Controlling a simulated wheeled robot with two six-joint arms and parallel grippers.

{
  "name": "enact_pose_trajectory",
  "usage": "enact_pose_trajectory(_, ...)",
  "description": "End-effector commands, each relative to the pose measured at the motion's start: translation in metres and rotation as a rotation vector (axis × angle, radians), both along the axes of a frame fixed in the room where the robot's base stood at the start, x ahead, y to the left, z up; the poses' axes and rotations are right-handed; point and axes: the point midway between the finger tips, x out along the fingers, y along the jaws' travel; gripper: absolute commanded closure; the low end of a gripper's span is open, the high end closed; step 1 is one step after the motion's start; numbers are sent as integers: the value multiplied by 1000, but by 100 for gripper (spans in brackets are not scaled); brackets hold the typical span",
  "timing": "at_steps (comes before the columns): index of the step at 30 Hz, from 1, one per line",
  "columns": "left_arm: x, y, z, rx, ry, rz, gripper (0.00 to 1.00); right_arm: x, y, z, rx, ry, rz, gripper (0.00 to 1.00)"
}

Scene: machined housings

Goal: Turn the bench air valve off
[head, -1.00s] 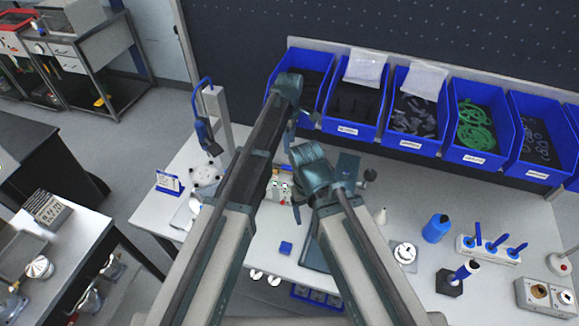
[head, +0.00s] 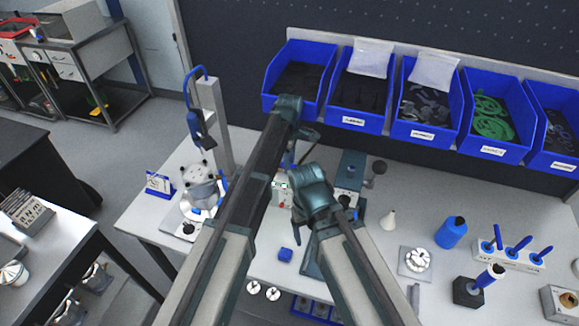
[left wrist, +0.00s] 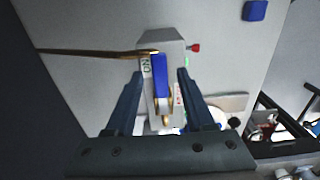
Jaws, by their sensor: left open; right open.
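The bench air valve shows in the left wrist view as a blue lever (left wrist: 160,76) with brass fittings (left wrist: 165,107) on a grey block (left wrist: 167,43). The lever lies along the picture's vertical, with a white "ON" label (left wrist: 147,67) beside its left edge and red lettering (left wrist: 178,95) to its lower right. My left gripper (left wrist: 160,73) is open, with one finger on each side of the lever; contact is not clear. In the head view my left arm hides most of the valve. My right gripper (head: 298,214) is low beside the grey unit; its fingers are mostly hidden.
A press (head: 350,172) stands right of my grippers, and a stand with a blue hose (head: 208,115) stands left. Blue bins (head: 360,118) line the back. A brown hose (left wrist: 95,52) runs left from the valve.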

Motion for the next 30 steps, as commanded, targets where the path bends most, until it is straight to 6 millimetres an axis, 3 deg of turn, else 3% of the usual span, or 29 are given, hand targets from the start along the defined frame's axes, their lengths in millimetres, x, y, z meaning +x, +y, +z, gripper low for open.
enact_pose_trajectory(6, 0, 0, 0, 0, 0, 0, 46, 0, 0, 0, 0, 0, 1, 19)
enact_pose_trajectory(15, 0, 0, 0, 0, 0, 0, 98, 0, 0, 0, 0, 0, 1, 19)
enact_pose_trajectory(30, 0, 0, 0, 0, 0, 0, 100, 0, 0, 0, 0, 0, 0, 19)
